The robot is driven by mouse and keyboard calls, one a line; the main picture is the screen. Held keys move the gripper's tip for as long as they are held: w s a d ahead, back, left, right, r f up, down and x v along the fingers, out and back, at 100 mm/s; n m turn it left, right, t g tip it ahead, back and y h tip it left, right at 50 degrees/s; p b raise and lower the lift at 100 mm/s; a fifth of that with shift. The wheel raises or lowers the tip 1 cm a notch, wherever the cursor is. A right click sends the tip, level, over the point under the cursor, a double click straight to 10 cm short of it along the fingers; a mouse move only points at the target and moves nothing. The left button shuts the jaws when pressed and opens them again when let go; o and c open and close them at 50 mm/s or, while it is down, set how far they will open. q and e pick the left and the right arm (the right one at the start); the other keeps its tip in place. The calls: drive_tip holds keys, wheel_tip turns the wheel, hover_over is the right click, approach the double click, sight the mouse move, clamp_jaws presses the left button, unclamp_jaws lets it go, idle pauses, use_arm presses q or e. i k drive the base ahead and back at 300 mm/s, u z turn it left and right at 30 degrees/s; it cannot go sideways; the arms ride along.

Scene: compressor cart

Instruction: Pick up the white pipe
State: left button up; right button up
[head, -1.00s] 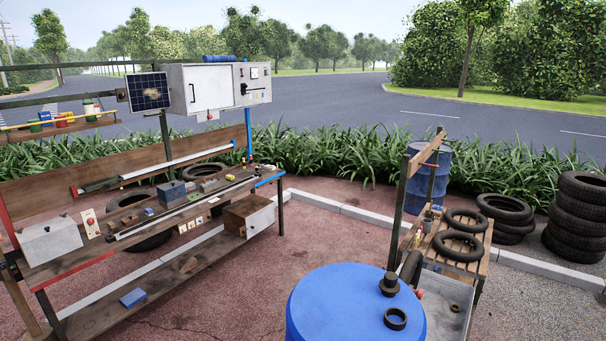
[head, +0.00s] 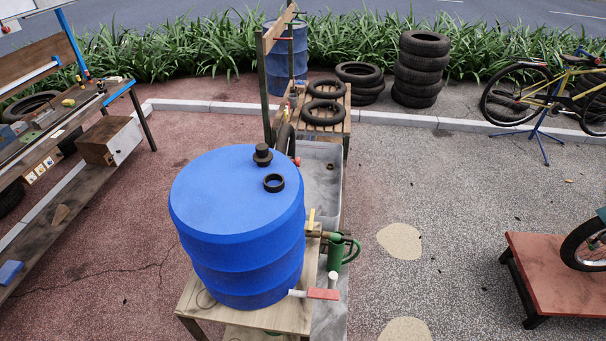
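Two white pipe-like things show. A short white pipe piece (head: 333,280) stands by a red part (head: 323,294) at the lower right of the blue barrel (head: 237,215), with a pale end toward the barrel. A long white tube (head: 28,78) lies along the workbench at the far left, cut off by the picture edge. I cannot tell which one is the white pipe. Neither of my grippers is in view.
The barrel stands on a wooden stand (head: 293,316). A green watering can (head: 340,250) is beside it. Tires lie on a slatted bench (head: 336,128) behind. A red-topped platform (head: 545,275) is at right. Ground between is open.

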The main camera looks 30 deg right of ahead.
sight(332, 275)
drive_tip(key=z, duration=0.75)
drive_tip(key=k, duration=0.4)
drive_tip(key=z, duration=0.5)
drive_tip(key=i, duration=0.5)
